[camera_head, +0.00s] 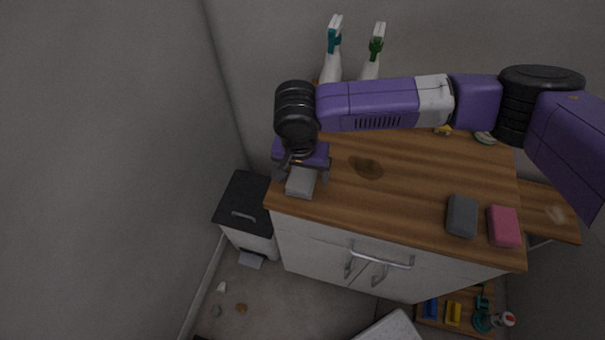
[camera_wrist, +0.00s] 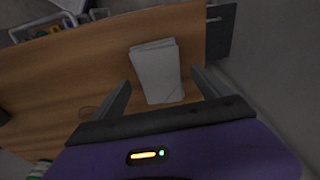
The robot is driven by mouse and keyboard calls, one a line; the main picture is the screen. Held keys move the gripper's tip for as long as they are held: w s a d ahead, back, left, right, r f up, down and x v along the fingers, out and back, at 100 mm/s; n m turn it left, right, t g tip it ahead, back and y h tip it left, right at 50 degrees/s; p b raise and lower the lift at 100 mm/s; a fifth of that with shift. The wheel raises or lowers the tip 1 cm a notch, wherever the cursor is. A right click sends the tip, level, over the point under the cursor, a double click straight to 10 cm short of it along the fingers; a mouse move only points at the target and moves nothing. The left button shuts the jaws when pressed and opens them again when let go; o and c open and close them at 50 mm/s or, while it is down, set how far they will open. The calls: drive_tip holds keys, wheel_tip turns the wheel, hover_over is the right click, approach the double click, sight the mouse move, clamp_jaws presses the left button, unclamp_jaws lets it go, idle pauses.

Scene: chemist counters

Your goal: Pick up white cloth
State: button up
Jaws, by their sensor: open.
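The white cloth (camera_head: 301,183) is a folded, light grey-white block on the left front corner of the wooden counter (camera_head: 400,210). In the wrist view the folded cloth (camera_wrist: 157,70) lies flat with its layers showing along one edge. My gripper (camera_head: 303,172) is just above the cloth, pointing down. In the wrist view its two open fingers (camera_wrist: 160,88) stand on either side of the cloth's near part, with a gap on each side. Nothing is held. The gripper hides the cloth's back end in the head view.
A grey sponge (camera_head: 461,216) and a pink sponge (camera_head: 503,226) lie at the right front. A brown stain (camera_head: 366,167) is right of the cloth. Two spray bottles, with a teal (camera_head: 332,50) and a green (camera_head: 375,52) trigger, stand behind my arm. A black-lidded bin (camera_head: 243,207) is left below.

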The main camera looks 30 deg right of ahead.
sight(302, 175)
drive_tip(key=shift+f, duration=0.2)
drive_tip(key=c, duration=1.4)
drive_tip(key=shift+r, duration=0.15)
drive_tip(key=shift+c, duration=0.2)
wheel_tip(302, 175, up, 20)
drive_tip(key=b, duration=0.1)
drive_tip(key=o, duration=0.8)
drive_tip(key=c, duration=0.6)
